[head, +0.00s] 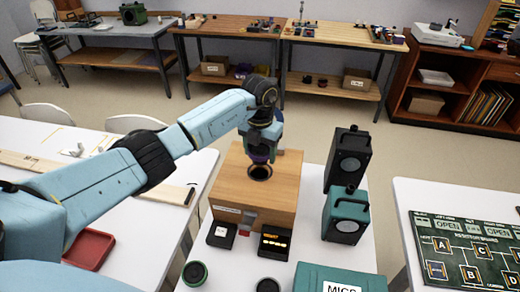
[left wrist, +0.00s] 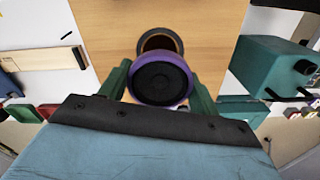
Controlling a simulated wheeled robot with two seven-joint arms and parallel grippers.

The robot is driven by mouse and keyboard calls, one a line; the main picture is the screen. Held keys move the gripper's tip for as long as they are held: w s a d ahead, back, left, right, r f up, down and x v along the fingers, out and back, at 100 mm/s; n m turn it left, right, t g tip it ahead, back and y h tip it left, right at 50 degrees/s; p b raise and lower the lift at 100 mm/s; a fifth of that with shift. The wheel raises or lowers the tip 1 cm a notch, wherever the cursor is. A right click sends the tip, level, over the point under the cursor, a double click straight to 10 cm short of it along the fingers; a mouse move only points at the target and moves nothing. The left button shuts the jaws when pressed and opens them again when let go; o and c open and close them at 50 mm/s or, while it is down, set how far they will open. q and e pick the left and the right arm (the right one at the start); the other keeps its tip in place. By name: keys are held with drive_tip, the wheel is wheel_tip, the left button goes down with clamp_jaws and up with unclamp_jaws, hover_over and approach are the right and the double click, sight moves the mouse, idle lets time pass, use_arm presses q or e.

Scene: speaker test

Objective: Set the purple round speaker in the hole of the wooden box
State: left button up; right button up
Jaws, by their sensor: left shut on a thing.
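The wooden box (head: 238,191) stands on the white table in the middle of the head view, with a dark round hole (head: 260,173) in its top. My left gripper (head: 262,152) is above the box, just behind the hole in the picture. In the left wrist view my left gripper (left wrist: 160,85) is shut on the purple round speaker (left wrist: 161,79), its dark face towards the camera. The hole (left wrist: 160,41) shows partly beyond the speaker, which covers its near part. The speaker looks apart from the hole. My right gripper is not in view.
Small black devices (head: 222,235) and a teal case (head: 338,279) lie in front. A red tray (head: 90,248) is on the left table.

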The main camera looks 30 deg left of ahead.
sight(260, 165)
use_arm(q)
drive_tip(key=shift+f+b, duration=0.9)
drive_tip(key=shift+f, duration=0.35)
drive_tip(key=shift+f+b, duration=1.35)
drive_tip(key=shift+f, duration=0.3)
drive_tip(key=shift+s+f+b, duration=0.35)
drive_tip(key=shift+f, duration=0.35)
drive_tip(key=shift+d, duration=0.1)
drive_tip(key=o, duration=1.1)
drive_tip(key=shift+o, duration=1)
drive_tip(key=shift+w+r, duration=0.15)
drive_tip(key=shift+r, duration=0.35)
wheel_tip(260, 165, up, 14)
drive_tip(key=shift+f+p, duration=0.1)
drive_tip(key=shift+p, duration=0.25)
